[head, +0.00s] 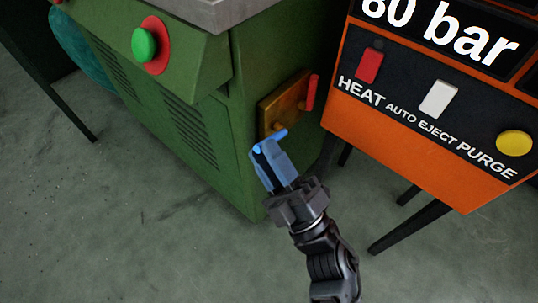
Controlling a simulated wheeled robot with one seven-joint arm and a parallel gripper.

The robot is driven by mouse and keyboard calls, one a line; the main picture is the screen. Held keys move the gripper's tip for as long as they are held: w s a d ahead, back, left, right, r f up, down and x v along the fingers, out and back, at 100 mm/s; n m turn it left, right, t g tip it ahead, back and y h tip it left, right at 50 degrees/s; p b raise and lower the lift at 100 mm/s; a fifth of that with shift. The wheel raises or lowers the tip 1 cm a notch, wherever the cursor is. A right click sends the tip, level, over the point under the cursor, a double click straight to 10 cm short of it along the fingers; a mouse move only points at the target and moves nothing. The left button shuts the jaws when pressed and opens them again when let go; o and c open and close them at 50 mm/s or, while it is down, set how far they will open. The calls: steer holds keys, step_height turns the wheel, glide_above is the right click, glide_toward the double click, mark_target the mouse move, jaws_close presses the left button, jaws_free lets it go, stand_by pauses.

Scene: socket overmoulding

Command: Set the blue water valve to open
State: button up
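The blue water valve's handle (279,135) shows as a short bright blue bar at the lower edge of a brass-coloured plate on the green machine's side. It lies slanted, its right end higher than its left. My gripper (262,153) is right at the handle, reaching up from the lower right. Its blue-grey fingers cover part of the handle's left end and the pivot area. A bright blue patch shows at the fingertips, but I cannot tell if it is handle or finger. Whether the fingers grip or only touch the handle is hidden.
A red lever (312,93) stands nearly upright on the brass plate (283,106), above right of the blue handle. The green machine (235,150) has a green button (144,43). An orange control panel (415,165) stands close on the right. Grey floor (130,220) is clear at lower left.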

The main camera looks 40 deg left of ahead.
steer(key=p+v, duration=0.1)
steer(key=v, duration=0.6)
steer(key=shift+d+f, duration=0.2)
steer(key=shift+d, duration=0.15)
stand_by(0.4)
